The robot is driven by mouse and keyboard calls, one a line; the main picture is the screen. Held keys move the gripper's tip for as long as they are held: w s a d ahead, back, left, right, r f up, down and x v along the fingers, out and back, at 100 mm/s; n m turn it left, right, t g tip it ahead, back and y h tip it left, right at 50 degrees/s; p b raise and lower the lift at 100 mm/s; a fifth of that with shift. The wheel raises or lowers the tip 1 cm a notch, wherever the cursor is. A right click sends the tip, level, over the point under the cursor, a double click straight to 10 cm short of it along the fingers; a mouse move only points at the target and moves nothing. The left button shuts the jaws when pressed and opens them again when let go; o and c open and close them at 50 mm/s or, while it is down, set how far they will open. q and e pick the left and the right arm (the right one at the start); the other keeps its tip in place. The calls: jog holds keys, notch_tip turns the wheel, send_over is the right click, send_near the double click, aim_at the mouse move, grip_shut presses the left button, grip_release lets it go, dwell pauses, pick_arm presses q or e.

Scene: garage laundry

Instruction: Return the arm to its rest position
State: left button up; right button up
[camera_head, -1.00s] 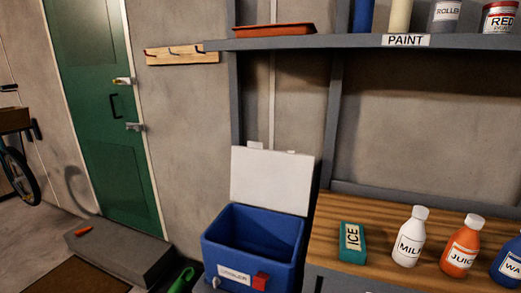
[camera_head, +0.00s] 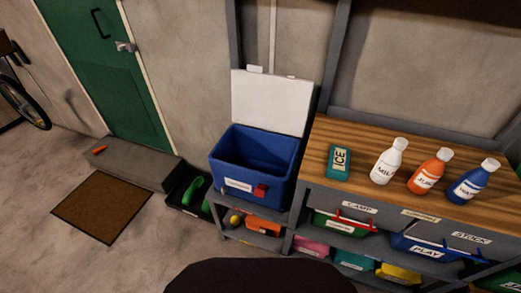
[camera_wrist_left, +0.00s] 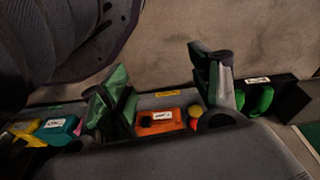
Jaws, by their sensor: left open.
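In the left wrist view my left gripper (camera_wrist_left: 159,72) shows with its two green-padded fingers wide apart and nothing between them. Beyond it are an orange box and the shelf edge, seen at a steep tilt. Neither gripper shows in the head view, and the right gripper is in no view. The head view shows a dark rounded shape at the bottom edge, probably part of me.
An open blue cooler (camera_head: 252,165) stands left of the wooden worktop (camera_head: 320,130). The worktop holds an ice pack (camera_head: 339,162), milk (camera_head: 389,161), juice (camera_head: 429,171) and a blue bottle (camera_head: 473,181). Bins sit below. A brown mat (camera_head: 102,205) lies on open floor.

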pick_arm(q)
jog(key=s+a+p, duration=0.3)
jog(key=s+p, duration=0.6)
jog(key=s+a+r+g+p, duration=0.1)
jog(key=s+a+p, duration=0.2)
jog(key=s+p, duration=0.6)
jog(key=shift+s+a+r+y, duration=0.2)
jog(key=shift+s+a+y, duration=0.15)
jog(key=shift+s, duration=0.35)
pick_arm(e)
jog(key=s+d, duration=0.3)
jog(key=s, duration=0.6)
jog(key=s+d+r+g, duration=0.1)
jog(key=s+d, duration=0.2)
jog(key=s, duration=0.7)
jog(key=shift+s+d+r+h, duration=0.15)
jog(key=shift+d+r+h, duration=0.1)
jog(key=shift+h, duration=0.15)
